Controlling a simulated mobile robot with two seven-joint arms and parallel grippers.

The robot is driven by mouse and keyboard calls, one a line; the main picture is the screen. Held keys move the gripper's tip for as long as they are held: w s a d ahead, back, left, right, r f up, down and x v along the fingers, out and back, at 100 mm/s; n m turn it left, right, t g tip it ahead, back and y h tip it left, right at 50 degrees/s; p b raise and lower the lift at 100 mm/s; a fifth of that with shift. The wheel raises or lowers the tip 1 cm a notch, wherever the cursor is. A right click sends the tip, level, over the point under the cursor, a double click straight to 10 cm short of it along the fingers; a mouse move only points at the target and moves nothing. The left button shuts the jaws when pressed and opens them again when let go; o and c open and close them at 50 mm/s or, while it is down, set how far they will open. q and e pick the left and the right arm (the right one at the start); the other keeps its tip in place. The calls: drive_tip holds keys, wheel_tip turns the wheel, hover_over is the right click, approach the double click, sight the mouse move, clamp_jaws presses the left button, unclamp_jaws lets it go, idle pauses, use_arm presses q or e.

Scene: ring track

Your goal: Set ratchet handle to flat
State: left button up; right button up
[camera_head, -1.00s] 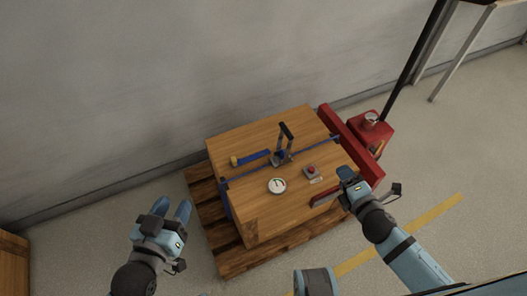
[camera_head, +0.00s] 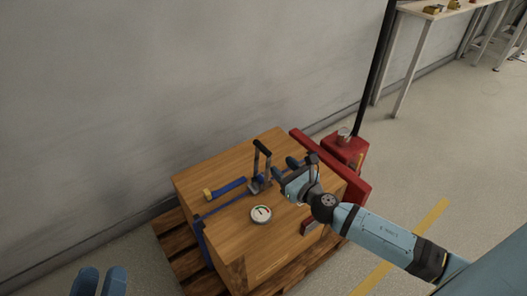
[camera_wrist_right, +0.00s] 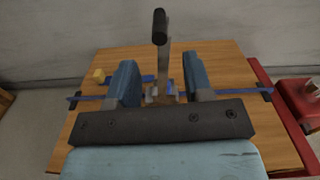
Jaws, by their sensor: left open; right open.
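The ratchet handle (camera_head: 262,150) stands upright on the wooden crate, with a black grip on top and a metal frame below. It joins a blue strap (camera_head: 227,200) that runs across the crate top. My right gripper (camera_head: 283,168) is open just to the right of the handle. In the right wrist view the black grip (camera_wrist_right: 159,27) rises beyond and between my right gripper's two blue fingers (camera_wrist_right: 162,84); I cannot see contact. My left gripper (camera_head: 99,281) is open at the bottom left, away from the crate, and only its fingertips show.
The wooden crate (camera_head: 195,178) sits on a pallet (camera_head: 178,250). A red pallet jack (camera_head: 346,152) stands at the right. The wall is close behind.

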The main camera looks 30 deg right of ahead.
sight(265, 148)
drive_tip(key=w, duration=0.3)
drive_tip(key=w+a, duration=0.1)
drive_tip(key=w, duration=0.5)
drive_tip(key=shift+a+b, duration=0.15)
drive_tip(key=shift+b, duration=0.25)
drive_tip(key=shift+c, duration=0.4)
clamp_jaws()
